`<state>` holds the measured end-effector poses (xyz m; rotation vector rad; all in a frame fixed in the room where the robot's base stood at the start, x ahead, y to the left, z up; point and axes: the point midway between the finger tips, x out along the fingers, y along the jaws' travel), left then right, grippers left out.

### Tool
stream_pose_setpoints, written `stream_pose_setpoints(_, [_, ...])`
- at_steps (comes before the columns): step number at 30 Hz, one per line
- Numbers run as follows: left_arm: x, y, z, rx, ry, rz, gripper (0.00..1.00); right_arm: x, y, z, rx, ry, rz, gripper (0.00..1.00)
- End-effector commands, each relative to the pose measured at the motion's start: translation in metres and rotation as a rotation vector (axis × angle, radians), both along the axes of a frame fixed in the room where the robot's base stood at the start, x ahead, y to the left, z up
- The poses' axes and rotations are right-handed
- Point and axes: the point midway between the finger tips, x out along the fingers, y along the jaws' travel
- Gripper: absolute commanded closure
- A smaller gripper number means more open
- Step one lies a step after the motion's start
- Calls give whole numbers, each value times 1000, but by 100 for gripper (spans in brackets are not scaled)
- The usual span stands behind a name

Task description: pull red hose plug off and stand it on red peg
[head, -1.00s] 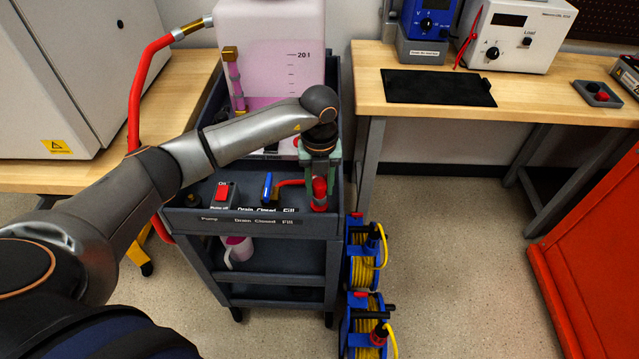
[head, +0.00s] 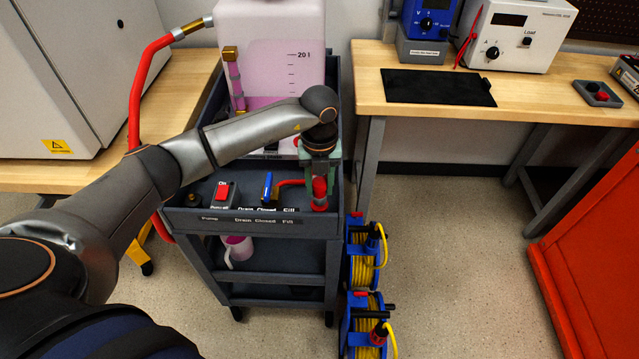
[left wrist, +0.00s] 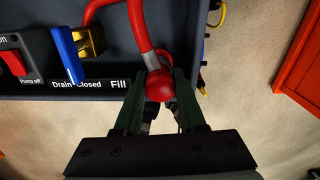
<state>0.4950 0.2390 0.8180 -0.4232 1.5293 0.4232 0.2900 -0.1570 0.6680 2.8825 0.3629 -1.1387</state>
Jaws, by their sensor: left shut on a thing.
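The red hose plug (left wrist: 160,85) sits at the end of a short red hose with a grey sleeve, at the front right corner of the cart top, by the "Fill" label. It also shows in the head view (head: 319,188). My left gripper (left wrist: 160,98) points down there, with its green fingers shut on either side of the plug. Whether the plug is seated on a fitting is hidden. A small red thing (head: 296,142) shows partly behind the gripper; I cannot tell whether it is the red peg. My right gripper is out of view.
On the cart top (head: 240,214) are a blue-handled valve (head: 267,186), a red pump switch (head: 223,192) and a brass fitting. A tank of pink liquid (head: 270,60) stands behind. Blue cable reels (head: 362,268) stand right of the cart. A wooden bench (head: 540,100) is at right.

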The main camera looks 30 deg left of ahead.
Motion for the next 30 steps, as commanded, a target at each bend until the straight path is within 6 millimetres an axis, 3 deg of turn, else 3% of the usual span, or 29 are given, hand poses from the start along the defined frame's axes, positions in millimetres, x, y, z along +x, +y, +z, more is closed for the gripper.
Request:
stream_pose_setpoints(18, [0, 0, -13, 0, 0, 0, 100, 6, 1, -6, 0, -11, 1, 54])
stream_pose_setpoints(19, [0, 0, -12, -1, -1, -1, 58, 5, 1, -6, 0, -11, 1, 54])
stream_pose_setpoints(22, [0, 0, -12, 0, 0, -1, 48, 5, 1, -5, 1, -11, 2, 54])
stream_pose_setpoints(30, [0, 0, -12, 0, 1, -1, 48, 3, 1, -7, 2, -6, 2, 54])
